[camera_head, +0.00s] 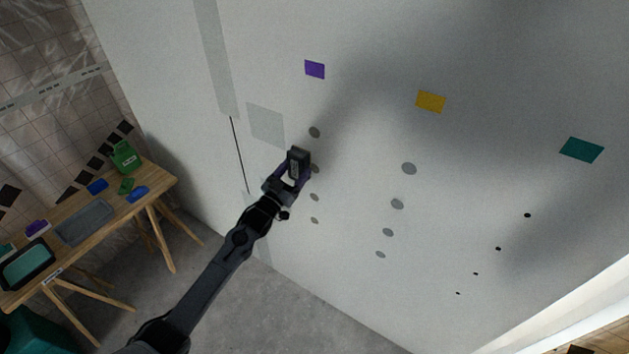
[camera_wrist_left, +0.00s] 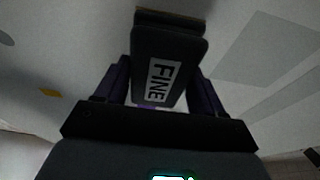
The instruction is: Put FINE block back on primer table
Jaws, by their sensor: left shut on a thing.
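The FINE block (camera_wrist_left: 165,62) is a dark block with a white label reading FINE, seen close up in the left wrist view. In the head view it is the small dark block (camera_head: 299,160) at the end of my left arm, in front of the grey-white wall panel. My left gripper (camera_head: 288,178) is shut on it, with a purple finger on each side of the block. The primer table, which I take to be the wooden trestle table (camera_head: 160,182), stands at the far left, well apart from the block. My right gripper is not in view.
On the table are a green container (camera_head: 124,157), blue items (camera_head: 138,194), a grey tray (camera_head: 84,223) and a dark tray with teal contents (camera_head: 27,264). The panel (camera_head: 360,180) bears grey round spots and purple, yellow and teal squares. Open floor (camera_head: 235,300) lies between table and panel.

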